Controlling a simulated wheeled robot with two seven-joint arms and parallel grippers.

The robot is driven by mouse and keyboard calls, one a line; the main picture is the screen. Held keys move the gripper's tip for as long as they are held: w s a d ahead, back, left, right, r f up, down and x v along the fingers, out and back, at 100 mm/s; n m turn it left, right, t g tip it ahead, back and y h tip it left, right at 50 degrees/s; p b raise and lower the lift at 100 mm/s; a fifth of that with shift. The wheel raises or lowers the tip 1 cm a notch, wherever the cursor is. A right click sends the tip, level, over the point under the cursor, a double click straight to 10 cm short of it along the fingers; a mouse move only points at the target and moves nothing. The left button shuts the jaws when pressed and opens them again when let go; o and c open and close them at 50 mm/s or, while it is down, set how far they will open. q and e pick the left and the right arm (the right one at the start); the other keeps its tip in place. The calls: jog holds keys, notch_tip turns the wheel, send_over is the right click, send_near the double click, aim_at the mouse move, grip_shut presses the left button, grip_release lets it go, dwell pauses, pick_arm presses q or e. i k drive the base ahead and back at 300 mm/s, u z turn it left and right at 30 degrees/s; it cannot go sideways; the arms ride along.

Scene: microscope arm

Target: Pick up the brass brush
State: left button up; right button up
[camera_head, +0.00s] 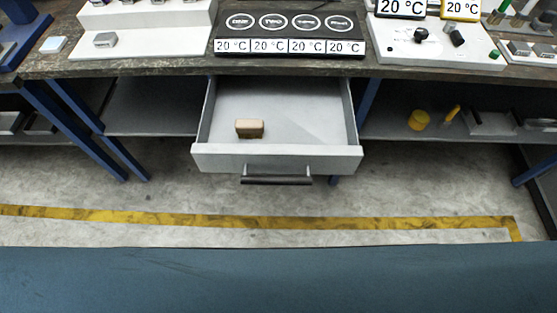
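A small block-shaped brush (249,128) with a tan top and a darker strip along its lower edge lies in the open drawer (310,158), near the front and left of the middle. I take it for the brass brush; its bristles are hardly visible. The drawer is pulled out from under the workbench and has a dark bar handle (277,180) on its front. Neither of my grippers is in view.
The workbench top (190,68) carries a black panel (290,25) with several round marks and 20 °C displays, a white control box (435,45) and white stepped stands. Blue legs (85,130) flank the drawer. A yellow cup (418,120) stands on the right shelf. Floor before the drawer is clear.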

aim_at(244, 128)
jog(key=z, duration=1.55)
jog(key=k, duration=0.8)
jog(key=u, duration=1.05)
jog(key=i, duration=0.5)
jog(key=z, duration=0.1)
